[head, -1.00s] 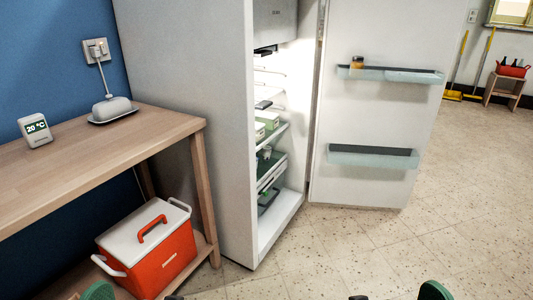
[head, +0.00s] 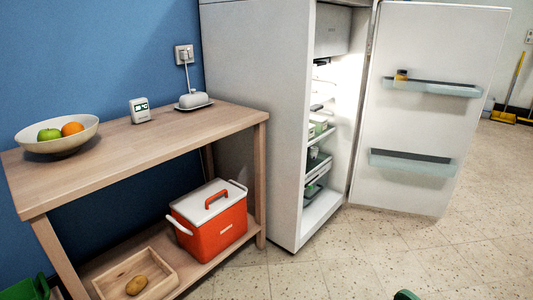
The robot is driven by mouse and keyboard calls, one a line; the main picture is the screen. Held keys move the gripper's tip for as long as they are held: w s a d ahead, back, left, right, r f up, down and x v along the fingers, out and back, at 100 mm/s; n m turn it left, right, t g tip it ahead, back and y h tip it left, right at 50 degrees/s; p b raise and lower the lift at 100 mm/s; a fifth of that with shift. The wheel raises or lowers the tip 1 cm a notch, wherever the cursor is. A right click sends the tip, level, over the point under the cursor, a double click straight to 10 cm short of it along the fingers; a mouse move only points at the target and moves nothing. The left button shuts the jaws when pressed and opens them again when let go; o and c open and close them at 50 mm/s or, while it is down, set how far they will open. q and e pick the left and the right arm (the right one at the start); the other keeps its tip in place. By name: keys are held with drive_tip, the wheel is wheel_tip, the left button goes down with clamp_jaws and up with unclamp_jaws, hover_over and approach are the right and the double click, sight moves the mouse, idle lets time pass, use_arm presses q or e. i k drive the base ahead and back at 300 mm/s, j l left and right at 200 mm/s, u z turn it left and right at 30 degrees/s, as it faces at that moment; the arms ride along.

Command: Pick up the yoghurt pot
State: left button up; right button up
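I cannot make out a yoghurt pot for certain. The fridge (head: 252,140) stands open, and its shelves hold several small items too small and too hidden by the side wall to name. A pale green and white item (head: 318,128) sits on a middle shelf. A small orange-brown jar (head: 402,75) stands in the upper bin of the open door (head: 415,125). Neither of my grippers shows; only a green rounded part, likely of my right arm, shows at the bottom edge.
A wooden table (head: 150,140) left of the fridge bears a fruit bowl (head: 57,136), a thermometer display (head: 140,111) and a butter dish (head: 194,100). Its lower shelf holds a red cooler (head: 225,235) and a wooden tray (head: 100,290) with a potato (head: 136,285). The floor (head: 400,250) before the fridge is clear.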

sight(314, 150)
drive_tip(key=i+l+u, duration=0.2)
drive_tip(key=u, duration=0.25)
drive_tip(key=i+l+u, duration=0.2)
drive_tip(key=u, duration=0.25)
drive_tip(key=l+u, duration=0.45)
drive_tip(key=i+l, duration=0.1)
drive_tip(key=l, duration=0.35)
drive_tip(key=i+l, duration=0.1)
drive_tip(key=l, duration=0.3)
drive_tip(key=i+l, duration=0.1)
drive_tip(key=l, duration=0.35)
drive_tip(key=i+l, duration=0.15)
drive_tip(key=l, duration=0.3)
drive_tip(key=i+l, duration=0.1)
drive_tip(key=l, duration=0.3)
drive_tip(key=i+l, duration=0.1)
drive_tip(key=l, duration=0.35)
drive_tip(key=i+l, duration=0.1)
drive_tip(key=l, duration=0.35)
drive_tip(key=i+l, duration=0.1)
drive_tip(key=l, duration=0.35)
